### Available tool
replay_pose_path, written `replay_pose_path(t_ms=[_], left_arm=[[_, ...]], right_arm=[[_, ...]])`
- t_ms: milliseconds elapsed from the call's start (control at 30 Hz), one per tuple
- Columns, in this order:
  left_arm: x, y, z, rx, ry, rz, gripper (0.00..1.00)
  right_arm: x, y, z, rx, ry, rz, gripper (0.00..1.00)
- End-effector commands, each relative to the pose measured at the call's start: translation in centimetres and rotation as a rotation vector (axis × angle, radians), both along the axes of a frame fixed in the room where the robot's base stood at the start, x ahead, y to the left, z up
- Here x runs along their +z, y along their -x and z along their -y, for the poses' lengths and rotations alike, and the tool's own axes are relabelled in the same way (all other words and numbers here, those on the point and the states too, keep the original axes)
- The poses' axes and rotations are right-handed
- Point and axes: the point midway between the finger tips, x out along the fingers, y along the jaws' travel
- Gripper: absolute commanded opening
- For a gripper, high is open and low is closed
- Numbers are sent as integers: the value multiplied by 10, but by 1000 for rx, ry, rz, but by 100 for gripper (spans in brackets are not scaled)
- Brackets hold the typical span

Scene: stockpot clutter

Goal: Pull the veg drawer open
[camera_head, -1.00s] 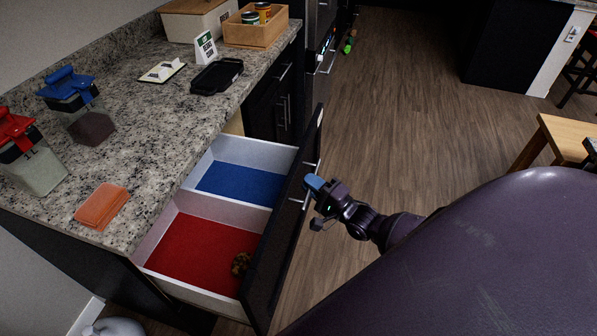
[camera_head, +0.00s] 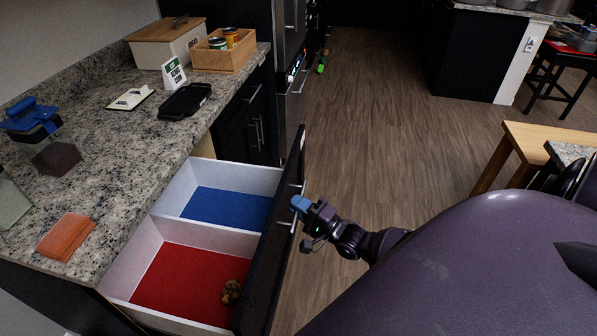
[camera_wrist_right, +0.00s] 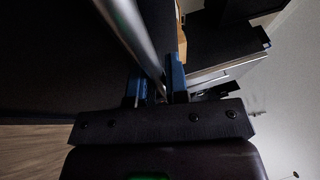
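The veg drawer (camera_head: 268,262) stands well out from the dark cabinet under the granite counter, its black front upright. Inside are a blue-floored compartment (camera_head: 228,207) and a nearer red-floored one (camera_head: 188,285). A small brown lumpy item (camera_head: 231,291) lies in the red one, against the front. My right gripper (camera_head: 297,205) is at the metal bar handle (camera_head: 293,222) on the outside of the front. In the right wrist view, the handle bar (camera_wrist_right: 133,35) runs between the blue fingers (camera_wrist_right: 157,87), which look closed around it. My left gripper is not in view.
The counter (camera_head: 120,150) holds an orange cloth (camera_head: 66,237), a blue-lidded container (camera_head: 52,158), a black tray (camera_head: 185,101) and a wooden box (camera_head: 222,58). Open wood floor (camera_head: 385,120) lies right of the drawer. A wooden table (camera_head: 535,138) stands at the right.

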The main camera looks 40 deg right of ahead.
Motion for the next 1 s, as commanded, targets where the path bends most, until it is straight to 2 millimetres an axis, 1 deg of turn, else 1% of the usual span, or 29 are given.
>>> replay_pose_path(t_ms=[33, 100, 133, 400, 533, 667, 800, 1000], left_arm=[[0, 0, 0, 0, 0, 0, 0], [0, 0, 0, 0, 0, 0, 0], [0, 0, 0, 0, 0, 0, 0], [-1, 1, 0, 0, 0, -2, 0], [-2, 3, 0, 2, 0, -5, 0], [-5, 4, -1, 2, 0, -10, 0], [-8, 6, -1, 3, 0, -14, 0], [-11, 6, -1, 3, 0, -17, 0]], right_arm=[[0, 0, 0, 0, 0, 0, 23], [0, 0, 0, 0, 0, 0, 34], [0, 0, 0, 0, 0, 0, 36], [0, 1, 0, 0, 0, 0, 36], [-3, 9, 3, 0, 1, -2, 36], [-6, 27, 7, 0, 2, -3, 36], [-11, 53, 14, 0, 2, -4, 36], [-17, 83, 22, 0, 1, -3, 36]])
